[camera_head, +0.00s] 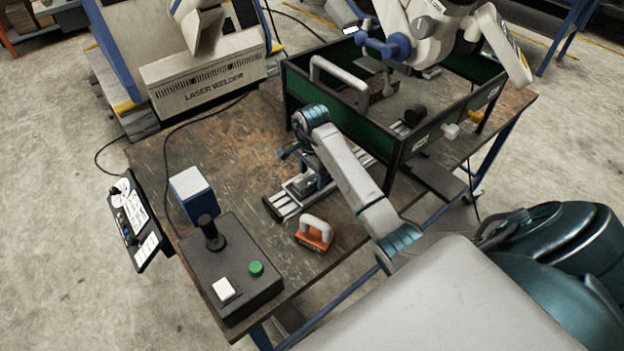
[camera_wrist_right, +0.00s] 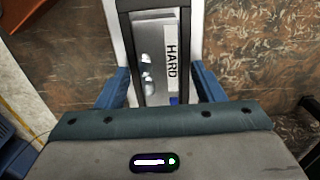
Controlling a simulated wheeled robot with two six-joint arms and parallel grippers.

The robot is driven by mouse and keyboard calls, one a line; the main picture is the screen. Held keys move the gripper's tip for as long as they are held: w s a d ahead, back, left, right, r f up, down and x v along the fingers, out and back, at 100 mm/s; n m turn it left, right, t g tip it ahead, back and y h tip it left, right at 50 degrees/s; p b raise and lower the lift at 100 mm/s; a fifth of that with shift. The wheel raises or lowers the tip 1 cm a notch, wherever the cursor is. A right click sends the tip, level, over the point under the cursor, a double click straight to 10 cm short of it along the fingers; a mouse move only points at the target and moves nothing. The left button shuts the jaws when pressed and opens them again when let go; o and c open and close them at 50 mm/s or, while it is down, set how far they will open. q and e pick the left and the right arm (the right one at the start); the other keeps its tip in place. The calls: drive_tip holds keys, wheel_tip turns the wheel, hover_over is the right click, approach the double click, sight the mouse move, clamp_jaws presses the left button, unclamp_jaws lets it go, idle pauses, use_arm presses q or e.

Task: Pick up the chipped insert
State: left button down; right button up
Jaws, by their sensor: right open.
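A grey metal block (camera_wrist_right: 150,50), which may be the chipped insert, carries a white label reading HARD and has several bright pits on its face. In the right wrist view it lies in a dark holder between pale side strips. In the head view a grey block (camera_head: 303,184) sits on the metal rail (camera_head: 290,203) at the table's front. My right gripper (camera_wrist_right: 160,86) is open, its blue fingers on either side of the holder, apart from the block's face. In the head view my right gripper (camera_head: 291,154) is above the rail, partly hidden by its own wrist. My left gripper is out of view.
A green-sided frame (camera_head: 340,100) with a grey handle stands behind the rail. An orange tool with a pale handle (camera_head: 314,233) lies in front. A dark control box (camera_head: 235,270) and a blue-and-white box (camera_head: 192,194) stand left. Bare tabletop (camera_head: 225,150) lies behind them.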

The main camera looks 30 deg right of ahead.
clamp_jaws()
drive_tip(key=shift+r, duration=0.1)
drive_tip(key=shift+r, duration=0.1)
